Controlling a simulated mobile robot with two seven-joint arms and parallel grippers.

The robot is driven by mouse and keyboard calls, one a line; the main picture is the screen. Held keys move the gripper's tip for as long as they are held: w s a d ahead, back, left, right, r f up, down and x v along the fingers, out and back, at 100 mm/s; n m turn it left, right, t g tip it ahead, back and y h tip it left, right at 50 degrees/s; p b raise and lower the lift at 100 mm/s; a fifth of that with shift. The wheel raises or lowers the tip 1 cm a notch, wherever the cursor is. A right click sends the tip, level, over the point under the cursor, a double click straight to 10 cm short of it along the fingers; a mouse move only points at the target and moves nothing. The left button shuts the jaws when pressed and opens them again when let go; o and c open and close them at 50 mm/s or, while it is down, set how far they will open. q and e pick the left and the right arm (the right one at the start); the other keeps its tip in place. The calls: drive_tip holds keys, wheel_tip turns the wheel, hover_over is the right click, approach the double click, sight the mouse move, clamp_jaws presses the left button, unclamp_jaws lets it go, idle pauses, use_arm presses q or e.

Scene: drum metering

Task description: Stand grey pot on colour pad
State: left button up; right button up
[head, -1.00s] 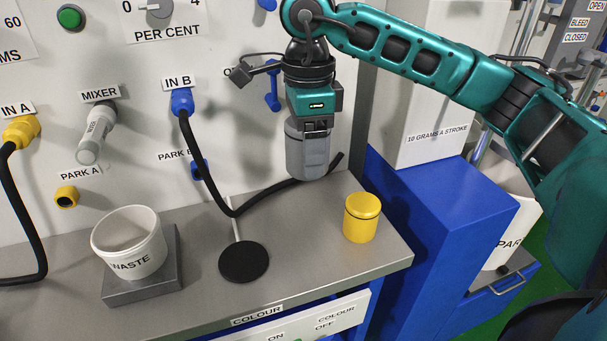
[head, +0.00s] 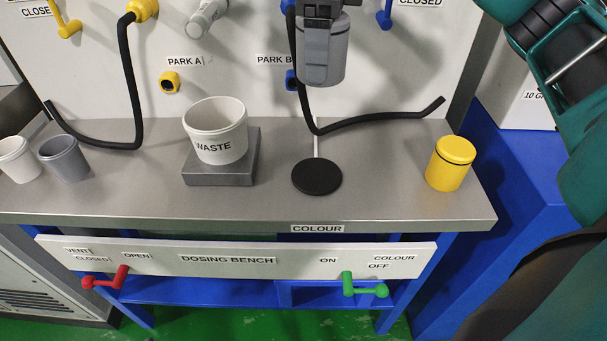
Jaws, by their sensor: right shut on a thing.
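My right gripper (head: 322,14) is at the top of the head view, partly cut off by the frame edge. It is shut on the grey pot (head: 324,55), a lidded grey cylinder that hangs upright in the air. The colour pad (head: 317,177) is a flat black disc on the bench, behind the COLOUR label. The pad is empty, and the pot appears above it in the picture, with a clear gap between. The exact depth of the pot over the pad is hard to tell. My left gripper is not in view.
A yellow pot (head: 450,164) stands right of the pad. The WASTE cup (head: 216,130) sits on a grey block (head: 220,177) to the left. A black hose (head: 380,122) lies behind the pad. Grey (head: 64,160) and white (head: 16,160) cups stand far left. The bench front is clear.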

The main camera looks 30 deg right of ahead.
wheel_tip(320, 180, down, 14)
drive_tip(key=b, duration=0.5)
drive_tip(key=shift+f, duration=0.15)
drive_tip(key=shift+f+b, duration=0.55)
drive_tip(key=shift+f, duration=2.15)
drive_tip(key=shift+f, duration=0.1)
drive_tip(key=o, duration=1.2)
drive_tip(key=shift+r, duration=0.25)
wheel_tip(320, 180, up, 12)
drive_tip(key=p, duration=0.3)
drive_tip(key=shift+f, duration=0.1)
